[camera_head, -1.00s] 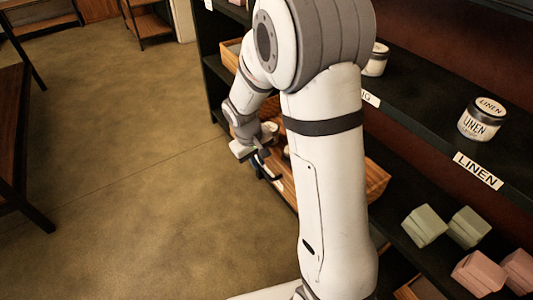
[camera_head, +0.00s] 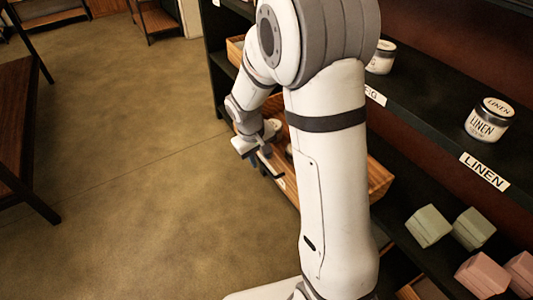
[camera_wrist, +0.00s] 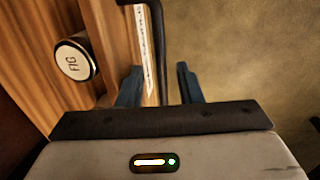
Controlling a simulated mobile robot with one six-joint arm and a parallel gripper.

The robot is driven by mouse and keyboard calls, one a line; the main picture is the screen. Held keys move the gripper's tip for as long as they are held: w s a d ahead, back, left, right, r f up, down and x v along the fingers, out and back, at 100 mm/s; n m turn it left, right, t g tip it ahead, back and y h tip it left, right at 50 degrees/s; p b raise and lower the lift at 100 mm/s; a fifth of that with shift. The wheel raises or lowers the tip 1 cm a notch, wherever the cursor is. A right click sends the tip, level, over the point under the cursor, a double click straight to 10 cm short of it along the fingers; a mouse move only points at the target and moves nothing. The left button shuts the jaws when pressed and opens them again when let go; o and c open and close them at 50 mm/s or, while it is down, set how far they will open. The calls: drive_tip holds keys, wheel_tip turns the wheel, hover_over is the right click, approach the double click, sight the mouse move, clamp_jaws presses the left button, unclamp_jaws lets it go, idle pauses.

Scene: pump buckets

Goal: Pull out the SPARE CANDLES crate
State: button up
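A wooden crate (camera_head: 380,178) sits on a lower shelf, partly hidden behind my arm. In the wrist view, its wooden wall (camera_wrist: 118,30) fills the left side, with a black bar handle (camera_wrist: 160,40) along its front. A white label strip (camera_wrist: 147,60) beside the handle is seen too steeply to read. A jar lidded FIG (camera_wrist: 75,58) lies inside. My gripper (camera_wrist: 160,84) is open, with the handle between its fingers and gaps showing on both sides. In the head view my gripper (camera_head: 262,163) is at the crate's front.
Another wooden crate (camera_head: 235,48) stands farther along the shelving. A LINEN jar (camera_head: 488,120) is on the upper shelf. Green blocks (camera_head: 428,226) and pink blocks (camera_head: 482,274) are at lower right. A dark wooden table (camera_head: 22,130) stands at left. The floor between is clear.

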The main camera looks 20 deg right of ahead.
wheel_tip(320, 180, up, 8)
drive_tip(key=a+p, duration=0.1)
drive_tip(key=p, duration=0.1)
drive_tip(key=shift+s+a+f+p, duration=0.15)
drive_tip(key=shift+s+a+p, duration=0.05)
drive_tip(key=shift+a+p, duration=0.1)
drive_tip(key=shift+d, duration=0.1)
drive_tip(key=s+d+r+m+p, duration=0.1)
drive_tip(key=s+r+p, duration=0.5)
drive_tip(key=r, duration=0.5)
drive_tip(key=s+d+r+m+t+y+p, duration=0.1)
drive_tip(key=s+r+p, duration=0.6)
drive_tip(key=r+p, duration=0.2)
drive_tip(key=s+d+r+m+y+p, duration=0.1)
drive_tip(key=s+r+p, duration=0.5)
drive_tip(key=r, duration=0.6)
drive_tip(key=shift+s+d+r+m+t+p, duration=0.3)
drive_tip(key=shift+t+p, duration=0.1)
drive_tip(key=shift+p, duration=0.35)
